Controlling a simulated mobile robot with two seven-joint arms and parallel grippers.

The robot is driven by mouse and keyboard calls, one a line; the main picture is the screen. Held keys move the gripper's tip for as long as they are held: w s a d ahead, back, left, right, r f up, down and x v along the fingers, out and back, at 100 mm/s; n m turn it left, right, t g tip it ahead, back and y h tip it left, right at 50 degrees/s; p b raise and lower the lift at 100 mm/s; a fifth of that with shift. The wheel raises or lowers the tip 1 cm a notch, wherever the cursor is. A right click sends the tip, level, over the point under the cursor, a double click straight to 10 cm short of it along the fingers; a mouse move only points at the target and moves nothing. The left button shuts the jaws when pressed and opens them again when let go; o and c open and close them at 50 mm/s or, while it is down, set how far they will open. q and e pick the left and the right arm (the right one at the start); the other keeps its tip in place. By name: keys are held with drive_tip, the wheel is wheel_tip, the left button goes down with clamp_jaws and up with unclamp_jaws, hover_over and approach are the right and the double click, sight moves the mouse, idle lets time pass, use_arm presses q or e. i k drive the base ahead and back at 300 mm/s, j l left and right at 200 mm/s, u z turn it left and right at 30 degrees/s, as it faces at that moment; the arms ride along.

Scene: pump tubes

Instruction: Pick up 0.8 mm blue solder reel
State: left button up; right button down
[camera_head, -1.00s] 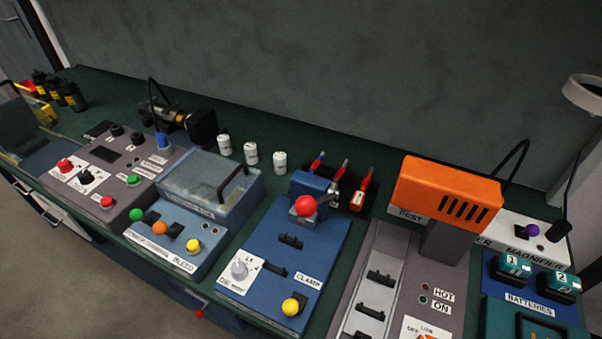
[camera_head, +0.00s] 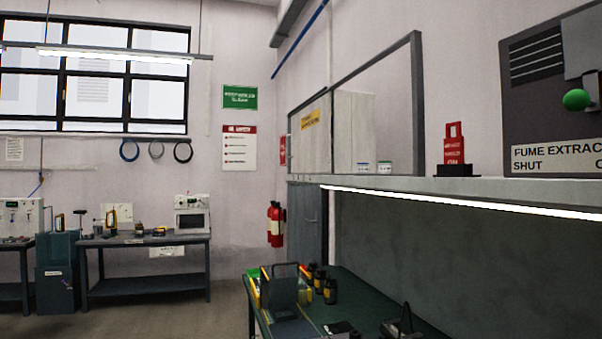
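I cannot make out a reel marked 0.8 mm or clearly blue in the head view. Two small pale items with coloured labels, the left one (camera_head: 363,168) and the right one (camera_head: 384,167), stand on the shelf (camera_head: 470,186) above the bench. They are too small to identify. Neither of my grippers is in view.
The green bench (camera_head: 360,305) at the lower right carries several dark bottles (camera_head: 330,291) and a grey box-like unit (camera_head: 281,290). Floor is open on the left, before a far workbench (camera_head: 145,241).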

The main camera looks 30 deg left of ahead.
sight(362, 167)
drive_tip(key=k+u, duration=0.1)
drive_tip(key=u, duration=0.6)
drive_tip(key=i+j+z, duration=0.15)
drive_tip(key=z, duration=0.35)
drive_tip(key=i+j+z, duration=0.1)
drive_tip(key=z, duration=0.35)
drive_tip(key=j+z, duration=0.3)
drive_tip(key=z, duration=0.2)
drive_tip(key=j+z, duration=0.25)
drive_tip(key=z, duration=0.2)
drive_tip(key=j+z, duration=0.15)
drive_tip(key=j, duration=0.4)
drive_tip(key=j+z, duration=0.2)
drive_tip(key=j, duration=0.35)
drive_tip(key=k+j+z, duration=0.15)
drive_tip(key=j, duration=0.4)
drive_tip(key=j+z, duration=0.15)
drive_tip(key=j, duration=0.35)
drive_tip(key=k, duration=0.05)
